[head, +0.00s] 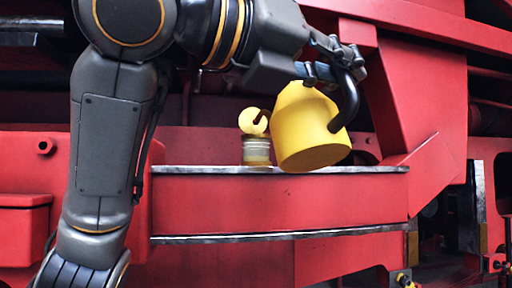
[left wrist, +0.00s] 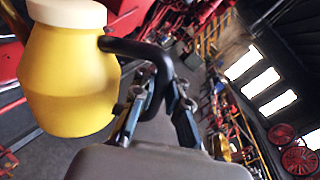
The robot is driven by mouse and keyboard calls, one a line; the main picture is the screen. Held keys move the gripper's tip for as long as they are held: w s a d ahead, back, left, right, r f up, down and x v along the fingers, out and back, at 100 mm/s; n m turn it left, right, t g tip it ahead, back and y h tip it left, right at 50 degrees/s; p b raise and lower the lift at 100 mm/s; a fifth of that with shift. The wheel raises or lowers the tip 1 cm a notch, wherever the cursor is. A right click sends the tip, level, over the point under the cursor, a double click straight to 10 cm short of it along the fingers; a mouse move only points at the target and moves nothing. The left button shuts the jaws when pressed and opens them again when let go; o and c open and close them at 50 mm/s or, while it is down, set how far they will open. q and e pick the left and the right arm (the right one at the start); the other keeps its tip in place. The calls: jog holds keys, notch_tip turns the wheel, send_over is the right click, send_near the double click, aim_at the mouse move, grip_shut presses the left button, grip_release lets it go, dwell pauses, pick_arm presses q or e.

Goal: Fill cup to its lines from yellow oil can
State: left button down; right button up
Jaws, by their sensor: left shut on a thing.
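The yellow oil can (head: 308,130) is tilted, its base toward the lower right, above the right part of a red ledge. My left gripper (head: 338,72) is shut on the can's black handle (head: 347,105). In the left wrist view the can (left wrist: 68,80) shows a cream-coloured top, and the gripper (left wrist: 158,108) is around the handle. The cup (head: 256,151), a small glassy cylinder with metal bands, stands upright on the ledge left of the can. A round yellow lid (head: 247,122) shows above it, with a dark curved piece in front. The cup's lines and fill level are too small to tell.
The red ledge (head: 270,200) has a bare metal top edge, clear left of the cup. Red machine frame surrounds it, with a slanted red beam (head: 415,95) close at the right. The left wrist view shows a workshop with bright windows (left wrist: 268,82).

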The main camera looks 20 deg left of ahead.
pick_arm(q)
jog(key=shift+r, duration=0.1)
jog(key=shift+r+n, duration=0.3)
jog(key=shift+r, duration=0.3)
jog(key=shift+a, duration=0.1)
jog(key=shift+r, duration=0.6)
jog(key=shift+w+r+n, duration=0.1)
jog(key=shift+n, duration=0.2)
jog(key=shift+a+r, duration=0.1)
jog(key=shift+r, duration=0.4)
jog(key=shift+w+r+n, duration=0.1)
jog(key=shift+r+n, duration=0.05)
jog(key=shift+n, duration=0.15)
dwell(4.9)
jog(key=shift+a+r, duration=0.1)
jog(key=shift+r, duration=0.4)
jog(key=shift+w, duration=0.1)
